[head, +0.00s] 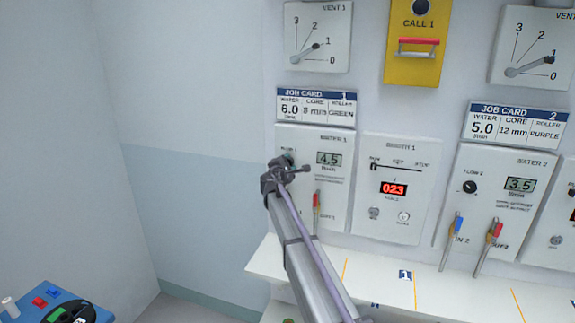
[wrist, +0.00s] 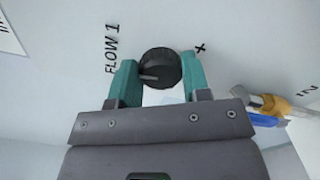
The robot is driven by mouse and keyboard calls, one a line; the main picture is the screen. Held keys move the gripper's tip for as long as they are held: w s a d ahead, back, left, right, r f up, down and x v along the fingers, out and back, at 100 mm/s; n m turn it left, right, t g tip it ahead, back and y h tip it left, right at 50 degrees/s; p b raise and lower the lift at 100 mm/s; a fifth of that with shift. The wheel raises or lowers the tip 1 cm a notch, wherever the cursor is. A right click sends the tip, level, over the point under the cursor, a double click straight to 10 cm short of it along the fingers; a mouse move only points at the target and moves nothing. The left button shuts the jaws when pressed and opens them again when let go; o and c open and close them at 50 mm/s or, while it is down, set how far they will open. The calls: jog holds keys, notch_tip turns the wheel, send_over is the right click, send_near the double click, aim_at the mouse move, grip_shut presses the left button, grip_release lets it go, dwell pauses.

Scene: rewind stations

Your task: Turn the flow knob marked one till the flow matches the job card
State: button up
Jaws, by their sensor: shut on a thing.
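The black flow knob marked FLOW 1 (wrist: 160,68) sits between the teal fingers of my gripper (wrist: 160,82) in the wrist view. The fingers are shut on its sides. In the head view my gripper (head: 288,161) covers the knob on the WATER 1 panel (head: 335,200). The flow display (head: 329,159) on that panel reads 4.5. Job card 1 (head: 316,107) above it gives water 6.0, core 8 mm and roller green.
A red-handled lever (head: 317,200) hangs below the display. The panel to the right has a red 023 display (head: 394,189). The WATER 2 panel (head: 480,215) shows 3.5 under job card 2 (head: 515,126). A white shelf (head: 375,285) juts out below.

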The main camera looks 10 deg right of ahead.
jog(key=shift+m, duration=0.4)
jog(key=shift+f+m, duration=0.15)
jog(key=shift+m, duration=3.55)
jog(key=o, duration=0.9)
jog(key=v, duration=1)
jog(key=shift+s+a, duration=0.15)
jog(key=shift+s, duration=0.25)
